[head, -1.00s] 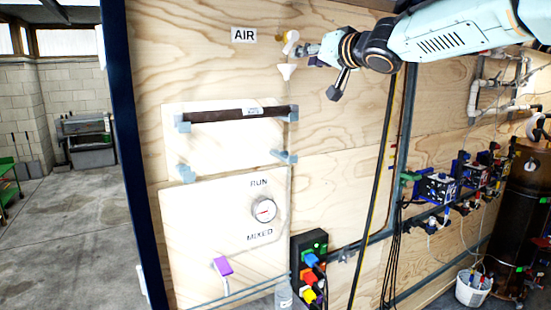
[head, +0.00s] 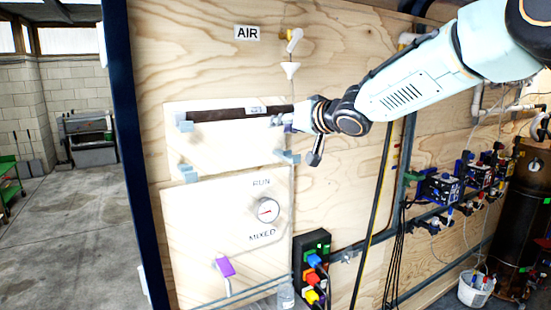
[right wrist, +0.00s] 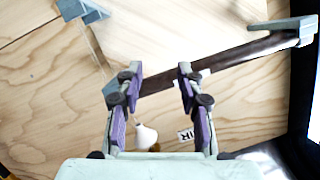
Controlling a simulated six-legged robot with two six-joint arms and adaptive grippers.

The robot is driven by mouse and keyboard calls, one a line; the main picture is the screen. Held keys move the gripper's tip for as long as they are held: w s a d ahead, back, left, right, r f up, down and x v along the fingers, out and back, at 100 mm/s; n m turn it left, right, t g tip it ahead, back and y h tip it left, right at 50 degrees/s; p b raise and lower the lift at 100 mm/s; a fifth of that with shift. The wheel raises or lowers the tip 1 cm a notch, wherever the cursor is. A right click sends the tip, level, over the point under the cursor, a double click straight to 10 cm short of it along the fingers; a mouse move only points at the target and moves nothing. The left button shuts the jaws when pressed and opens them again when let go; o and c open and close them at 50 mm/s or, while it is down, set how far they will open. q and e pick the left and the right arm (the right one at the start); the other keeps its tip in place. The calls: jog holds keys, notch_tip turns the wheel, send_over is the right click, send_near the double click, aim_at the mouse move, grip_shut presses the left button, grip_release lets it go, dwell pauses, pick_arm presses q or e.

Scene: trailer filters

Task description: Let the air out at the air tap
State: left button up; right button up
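The air tap (head: 293,40) is a small brass-coloured fitting with a white lever, high on the plywood wall right of the AIR sign (head: 247,33). In the head view my right gripper (head: 283,119) is below the tap and funnel, at the right end of a dark bar (head: 225,114). In the right wrist view its purple-padded fingers (right wrist: 161,70) are apart, with the bar (right wrist: 230,60) crossing beyond them; I cannot tell whether they touch it. My left gripper is out of view.
The bar lies on grey-blue brackets (head: 183,122). Below are a RUN/MIXED dial (head: 267,210), a purple handle (head: 224,267) and a black box with coloured plugs (head: 313,270). Pipes and a dark tank (head: 524,205) stand right. Open floor lies left.

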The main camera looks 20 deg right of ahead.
notch_tip(320, 180, down, 8)
jog(key=a+g, duration=0.1)
jog(key=a, duration=0.2)
jog(key=shift+s+r, duration=0.25)
jog(key=shift+s, duration=0.15)
jog(key=shift+s+d+r, duration=0.1)
jog(key=shift+s+d, duration=0.05)
jog(key=shift+s, duration=0.05)
